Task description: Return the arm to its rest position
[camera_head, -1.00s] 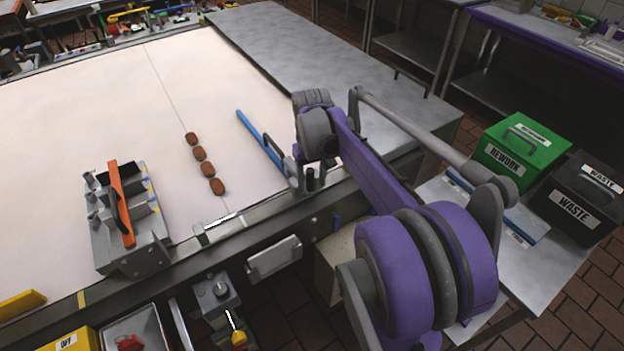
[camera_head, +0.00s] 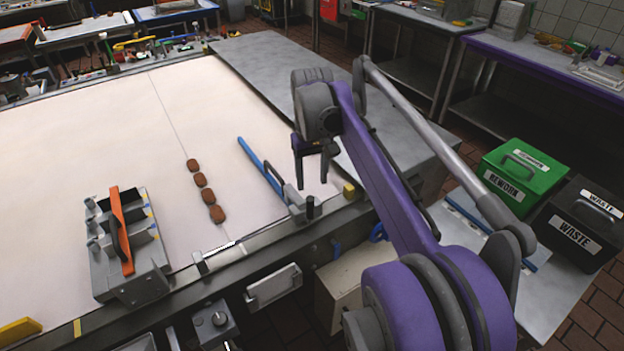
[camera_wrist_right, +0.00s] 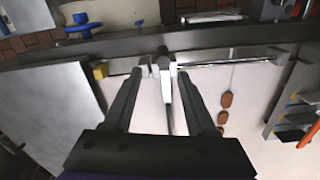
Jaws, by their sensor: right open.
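My right arm (camera_head: 385,180) reaches in from the lower right in the head view. Its gripper (camera_head: 311,178) points down near the belt's front edge, above the blue bar's near end. In the right wrist view the two fingers (camera_wrist_right: 165,95) are spread apart with nothing between them. Beyond and below them shows a grey bracket on the belt's rail. My left gripper is in neither view.
Several brown cookies (camera_head: 200,180) lie in a row on the pale belt (camera_head: 90,160). A blue bar (camera_head: 260,163) lies right of them. A grey fixture with an orange handle (camera_head: 122,230) stands left. Green (camera_head: 522,172) and black (camera_head: 580,225) bins stand at the right.

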